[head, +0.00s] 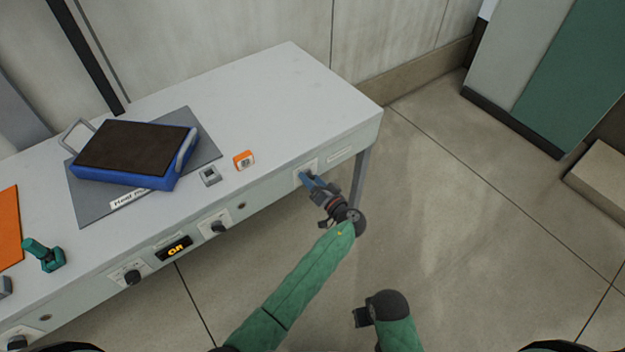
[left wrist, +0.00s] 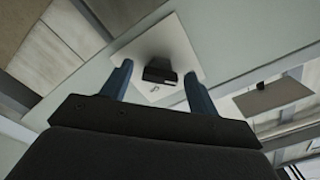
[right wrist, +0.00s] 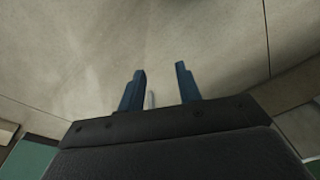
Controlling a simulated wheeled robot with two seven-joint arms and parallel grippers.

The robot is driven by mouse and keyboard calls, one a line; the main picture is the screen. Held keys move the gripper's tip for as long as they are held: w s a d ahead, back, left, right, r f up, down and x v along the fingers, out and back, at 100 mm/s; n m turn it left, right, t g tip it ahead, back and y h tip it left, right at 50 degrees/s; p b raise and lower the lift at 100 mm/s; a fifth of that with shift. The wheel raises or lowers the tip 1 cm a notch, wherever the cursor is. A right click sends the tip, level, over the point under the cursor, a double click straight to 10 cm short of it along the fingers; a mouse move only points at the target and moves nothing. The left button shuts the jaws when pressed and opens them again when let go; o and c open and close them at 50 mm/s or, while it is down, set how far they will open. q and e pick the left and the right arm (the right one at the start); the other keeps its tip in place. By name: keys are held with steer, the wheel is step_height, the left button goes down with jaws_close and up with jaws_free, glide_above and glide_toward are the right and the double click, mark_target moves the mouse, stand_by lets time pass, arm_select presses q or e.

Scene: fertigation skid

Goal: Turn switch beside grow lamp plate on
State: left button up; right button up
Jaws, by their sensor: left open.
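A switch plate (head: 304,168) is on the bench's front panel near its right end, with a pale label plate (head: 340,155) beside it whose text I cannot read. In the left wrist view the plate (left wrist: 178,48) carries a black knob (left wrist: 160,70). My left gripper (head: 306,178) is open at this plate, its blue fingers (left wrist: 158,80) on either side of the knob with gaps visible. Contact is not clear. In the head view the gripper hides the knob. My right gripper (right wrist: 160,85) is open and empty over the floor, away from the bench.
Other knobs (head: 219,227) (head: 132,277) and an orange display (head: 174,249) are along the panel. A blue-sided device (head: 135,150) on a grey mat (head: 205,140), an orange block (head: 243,160) and a green-handled part (head: 45,255) are on the bench. Floor (head: 450,230) at right is clear.

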arm_select(q)
steer(key=c, duration=1)
